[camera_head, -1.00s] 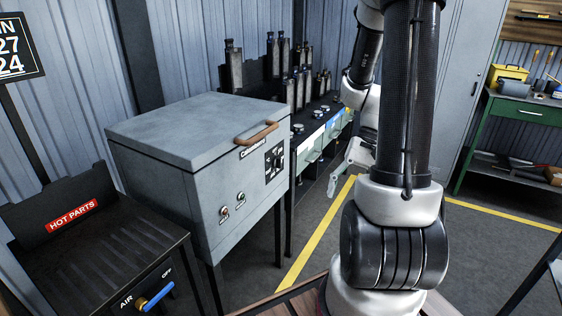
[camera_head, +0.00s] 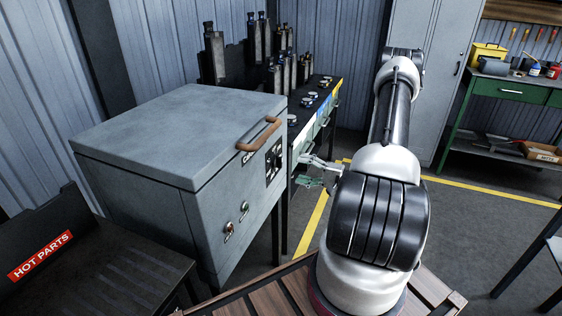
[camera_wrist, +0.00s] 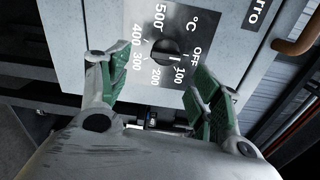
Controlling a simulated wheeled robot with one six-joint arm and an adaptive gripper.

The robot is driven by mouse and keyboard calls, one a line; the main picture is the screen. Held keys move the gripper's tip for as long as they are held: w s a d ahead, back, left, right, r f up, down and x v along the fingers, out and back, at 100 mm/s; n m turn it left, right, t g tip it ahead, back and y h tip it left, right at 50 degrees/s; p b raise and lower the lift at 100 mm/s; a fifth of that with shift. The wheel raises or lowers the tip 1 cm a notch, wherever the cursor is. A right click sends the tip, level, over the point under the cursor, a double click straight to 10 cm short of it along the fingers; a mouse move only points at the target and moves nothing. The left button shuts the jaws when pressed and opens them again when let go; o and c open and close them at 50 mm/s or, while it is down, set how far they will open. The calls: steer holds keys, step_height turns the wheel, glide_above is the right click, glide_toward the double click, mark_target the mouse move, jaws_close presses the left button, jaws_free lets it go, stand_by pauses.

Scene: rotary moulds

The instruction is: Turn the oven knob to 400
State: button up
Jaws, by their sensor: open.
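The oven (camera_head: 165,135) is a grey box with a brown handle on its front. Its black dial panel (camera_head: 274,162) shows edge-on in the head view. In the wrist view the dark oven knob (camera_wrist: 163,50) sits on a dial plate (camera_wrist: 202,22) marked OFF, 100, 200, 300, 400 and 500 °C. A pale mark on the knob lies on the side towards 100; its exact reading is unclear. My gripper (camera_wrist: 155,76) is open, with its green-padded fingers either side of the knob in that view, apparently short of it. In the head view my gripper (camera_head: 317,172) is right of the panel.
The brown oven handle (camera_head: 258,134) juts out close to the dial. A black rack with moulds (camera_head: 262,60) stands behind the oven. The floor (camera_head: 455,235) to the right is open.

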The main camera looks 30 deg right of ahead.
mark_target(278, 162)
steer(key=w+a+n, duration=0.1)
steer(key=w+a, duration=0.3)
steer(key=w, duration=0.2)
steer(key=shift+a+r, duration=0.35)
steer(key=shift+a, duration=0.05)
steer(key=c, duration=1)
